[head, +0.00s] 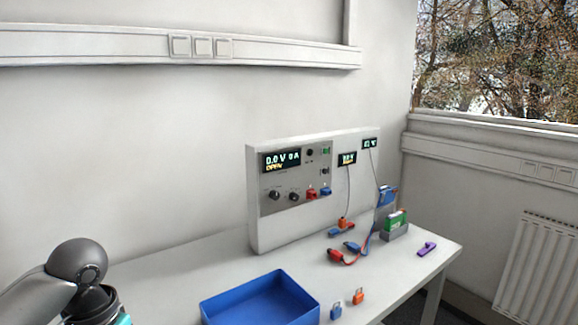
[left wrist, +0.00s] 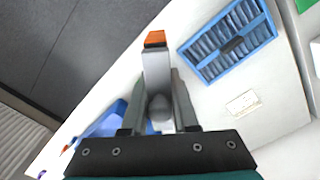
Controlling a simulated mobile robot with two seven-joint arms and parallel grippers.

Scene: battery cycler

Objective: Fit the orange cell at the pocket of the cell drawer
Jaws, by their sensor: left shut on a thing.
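My left gripper (left wrist: 157,98) is shut on a light grey, elongated piece with an orange end, which I take to be the orange cell (left wrist: 155,39). In the left wrist view its orange end points away from the gripper, above the white table. A blue slotted tray (left wrist: 207,64) with rows of narrow slots and a dark piece on it lies right of the cell, apart from it. I cannot tell whether this is the cell drawer. In the head view only part of my left arm shows at the lower left; the gripper is out of frame. My right gripper is not in view.
An open blue bin (head: 292,290) stands on the white table (head: 180,268). A blue tag-like piece (head: 336,312) and an orange one (head: 358,297) lie beside it. The cycler panel (head: 286,222) stands behind, with cables, a green block (head: 395,224) and a purple piece (head: 427,249) to the right.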

